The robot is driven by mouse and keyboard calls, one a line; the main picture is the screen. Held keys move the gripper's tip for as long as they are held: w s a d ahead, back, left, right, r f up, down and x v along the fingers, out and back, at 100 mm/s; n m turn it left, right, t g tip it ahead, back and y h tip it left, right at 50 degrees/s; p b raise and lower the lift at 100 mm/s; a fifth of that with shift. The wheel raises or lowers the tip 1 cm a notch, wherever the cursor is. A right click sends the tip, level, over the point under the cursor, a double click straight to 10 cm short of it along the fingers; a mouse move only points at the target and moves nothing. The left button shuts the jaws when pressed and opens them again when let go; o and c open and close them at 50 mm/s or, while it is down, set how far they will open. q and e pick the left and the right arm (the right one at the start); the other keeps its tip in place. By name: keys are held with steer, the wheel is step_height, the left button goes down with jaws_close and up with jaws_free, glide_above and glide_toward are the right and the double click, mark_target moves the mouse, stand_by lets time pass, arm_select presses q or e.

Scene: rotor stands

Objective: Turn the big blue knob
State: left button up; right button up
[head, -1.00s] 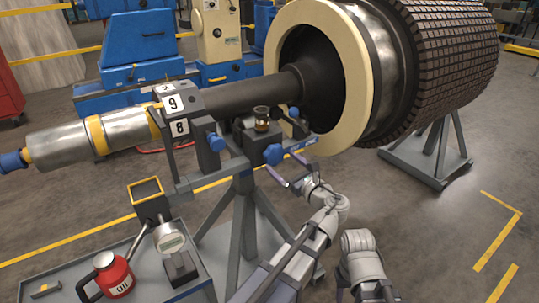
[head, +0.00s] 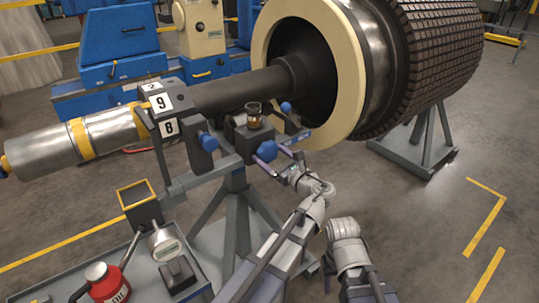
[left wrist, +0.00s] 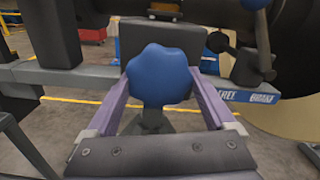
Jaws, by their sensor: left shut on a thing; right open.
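The big blue knob (head: 266,151) is a lobed knob on the front of the grey rotor stand (head: 232,163). In the left wrist view the knob (left wrist: 160,75) fills the middle, between two purple fingers. My left gripper (head: 273,154) is shut on the knob, one finger on each side of it. The shaft behind the knob is mostly hidden. My right arm shows at the lower right of the head view, but I cannot make out its gripper fingers.
Smaller blue knobs sit at the left (head: 208,141) and back (head: 286,107) of the stand. A glass oil cup (head: 254,115) stands above the big knob. The rotor shaft (head: 235,94) runs behind. A cart (head: 147,280) with a red oil can (head: 107,284) is lower left.

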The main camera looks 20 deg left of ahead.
arm_select(q)
steer(key=shift+c, duration=1.2)
steer(key=shift+n, duration=0.3)
steer(key=n, duration=0.3)
steer(key=shift+n, duration=0.3)
steer(key=n, duration=0.3)
steer(key=shift+w+d+r+n, duration=0.1)
steer(key=shift+n, duration=0.2)
steer(key=n, duration=0.4)
steer(key=shift+r, duration=0.1)
steer(key=n, duration=1)
steer(key=shift+r+p, duration=0.15)
steer(key=shift+p, duration=0.15)
steer(key=shift+n, duration=2.5)
